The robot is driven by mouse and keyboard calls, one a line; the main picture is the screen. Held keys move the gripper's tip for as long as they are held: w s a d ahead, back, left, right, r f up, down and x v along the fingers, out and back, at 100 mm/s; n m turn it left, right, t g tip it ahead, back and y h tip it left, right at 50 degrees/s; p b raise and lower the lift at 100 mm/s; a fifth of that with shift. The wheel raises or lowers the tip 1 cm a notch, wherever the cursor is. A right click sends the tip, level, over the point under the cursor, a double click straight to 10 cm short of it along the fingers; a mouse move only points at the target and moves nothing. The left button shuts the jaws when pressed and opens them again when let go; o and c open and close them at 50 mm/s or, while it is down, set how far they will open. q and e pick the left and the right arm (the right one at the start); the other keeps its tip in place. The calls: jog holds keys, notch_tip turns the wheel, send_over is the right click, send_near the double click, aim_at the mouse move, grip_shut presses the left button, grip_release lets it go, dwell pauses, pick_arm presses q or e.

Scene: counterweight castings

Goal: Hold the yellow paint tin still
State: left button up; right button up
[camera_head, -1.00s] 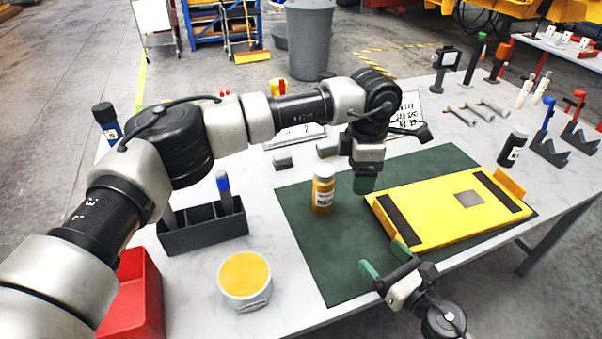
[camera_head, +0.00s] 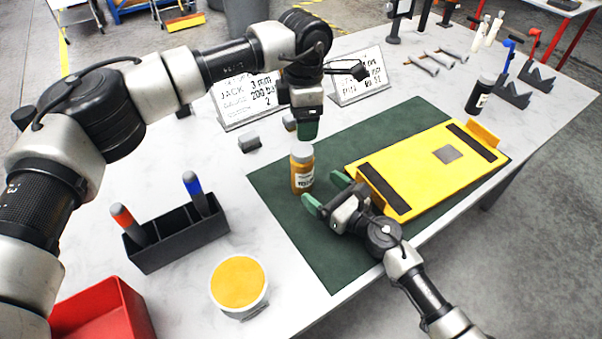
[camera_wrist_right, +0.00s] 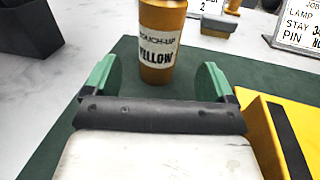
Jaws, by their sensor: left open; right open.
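A small yellow-brown paint container (camera_head: 302,172) with a white label stands upright on the green mat (camera_head: 330,262). In the right wrist view its label reads "TOUCH-UP YELLOW" (camera_wrist_right: 158,45); its top is cut off there. My right gripper (camera_head: 325,192) is open, its green fingers pointing at the container from the front; the container stands just beyond the fingertips, between their lines (camera_wrist_right: 157,78). My left gripper (camera_head: 307,128) points down just behind and above the container; the gap between its fingers is hard to see. A round white tub with a yellow top (camera_head: 239,283) stands on the bare table.
A yellow plate (camera_head: 415,190) with dark strips lies right of my right gripper. A black holder (camera_head: 178,240) with markers and a red bin (camera_head: 100,312) stand at left. Signs (camera_head: 250,100) stand behind my left gripper. A dark bottle (camera_head: 480,95) stands at the far right.

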aim_at(310, 180)
pick_arm(q)
jog(key=shift+w+a, duration=0.1)
pick_arm(e)
jog(key=x, duration=0.7)
jog(key=shift+c, duration=0.5)
grip_shut()
pick_arm(q)
jog(key=m, duration=2.2)
jog(key=shift+f, duration=4.05)
pick_arm(e)
jog(key=shift+f, duration=0.1)
